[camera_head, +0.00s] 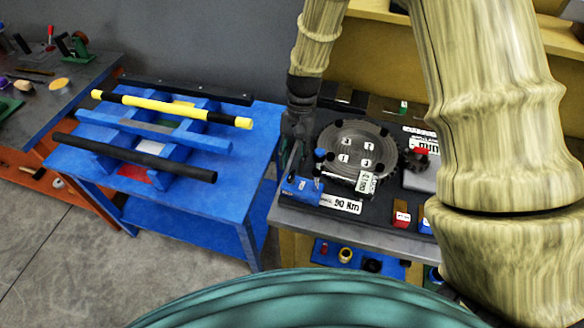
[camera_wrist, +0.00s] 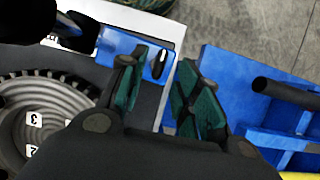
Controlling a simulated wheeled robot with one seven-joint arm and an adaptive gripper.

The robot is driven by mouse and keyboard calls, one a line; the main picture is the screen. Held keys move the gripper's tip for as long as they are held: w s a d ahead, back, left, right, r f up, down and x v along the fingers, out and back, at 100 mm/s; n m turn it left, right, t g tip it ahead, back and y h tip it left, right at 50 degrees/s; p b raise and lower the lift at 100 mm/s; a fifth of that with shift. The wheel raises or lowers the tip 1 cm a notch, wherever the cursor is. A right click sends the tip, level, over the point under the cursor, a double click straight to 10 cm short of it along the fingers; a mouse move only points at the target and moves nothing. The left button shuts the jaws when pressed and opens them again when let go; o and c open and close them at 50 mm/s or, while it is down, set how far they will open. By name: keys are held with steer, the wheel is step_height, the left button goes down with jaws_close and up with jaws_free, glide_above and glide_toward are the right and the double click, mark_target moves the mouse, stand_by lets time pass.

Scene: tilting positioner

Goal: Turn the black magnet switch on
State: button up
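A blue block (camera_head: 300,190) sits at the front left corner of the positioner's table. In the wrist view the blue block (camera_wrist: 121,44) carries a small black oval knob (camera_wrist: 160,63), which looks like the magnet switch. My gripper (camera_head: 296,165) is over the left end of the block. In the wrist view my gripper (camera_wrist: 160,68) has its two green-padded fingers spread apart with nothing held. The knob shows in the gap between the fingertips; whether either finger touches it I cannot tell. In the head view the knob is too small or hidden to make out.
The round grey turntable (camera_head: 355,148) with numbered marks lies beside the block. A black upright part (camera_wrist: 75,32) stands near the block's other end. A blue table (camera_head: 235,180) with black and yellow bars is at the left. A red-topped block (camera_head: 402,217) is at the right.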

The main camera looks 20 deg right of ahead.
steer(key=v, duration=0.8)
steer(key=shift+r, duration=0.25)
steer(key=shift+f, duration=0.15)
